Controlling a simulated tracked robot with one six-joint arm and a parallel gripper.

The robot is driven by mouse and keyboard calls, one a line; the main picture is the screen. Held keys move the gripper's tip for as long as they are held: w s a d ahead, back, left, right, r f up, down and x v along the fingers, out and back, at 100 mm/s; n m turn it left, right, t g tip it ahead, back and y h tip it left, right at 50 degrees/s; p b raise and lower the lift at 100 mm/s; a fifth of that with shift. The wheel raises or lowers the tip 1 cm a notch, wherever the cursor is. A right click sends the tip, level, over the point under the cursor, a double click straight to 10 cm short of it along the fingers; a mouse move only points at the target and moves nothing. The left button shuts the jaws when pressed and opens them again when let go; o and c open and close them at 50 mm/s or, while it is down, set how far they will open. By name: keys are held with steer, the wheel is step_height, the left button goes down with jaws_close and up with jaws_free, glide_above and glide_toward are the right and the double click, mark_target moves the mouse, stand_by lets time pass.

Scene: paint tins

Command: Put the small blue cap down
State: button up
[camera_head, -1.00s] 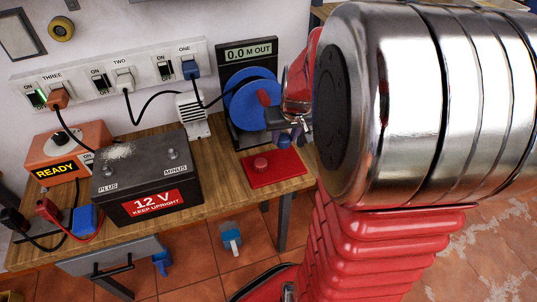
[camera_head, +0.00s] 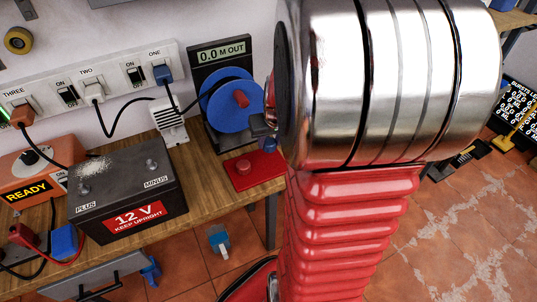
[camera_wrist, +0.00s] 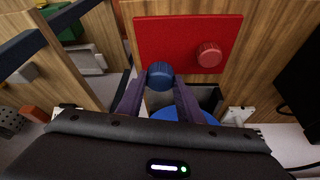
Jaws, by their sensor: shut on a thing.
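The small blue cap (camera_wrist: 160,74) is between the fingertips of my gripper (camera_wrist: 160,84) in the wrist view, and the gripper is shut on it. The cap appears over the near edge of a red mat (camera_wrist: 165,40); I cannot tell whether it touches. A red cap (camera_wrist: 209,54) sits on the mat, right of the blue cap. In the head view, the mat (camera_head: 265,180) lies on the bench with the red cap (camera_head: 243,167) on it. My gripper (camera_head: 262,128) is mostly hidden behind my arm there.
A blue reel (camera_head: 225,100) stands behind the mat, below a display reading 0.0 M OUT (camera_head: 222,53). Bare bench shows between battery and mat.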

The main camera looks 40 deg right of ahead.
mark_target(271, 150)
steer(key=shift+f, duration=1.05)
steer(key=shift+f, duration=1.85)
steer(key=shift+f, duration=0.1)
steer(key=o, duration=1.2)
steer(key=shift+v, duration=6.15)
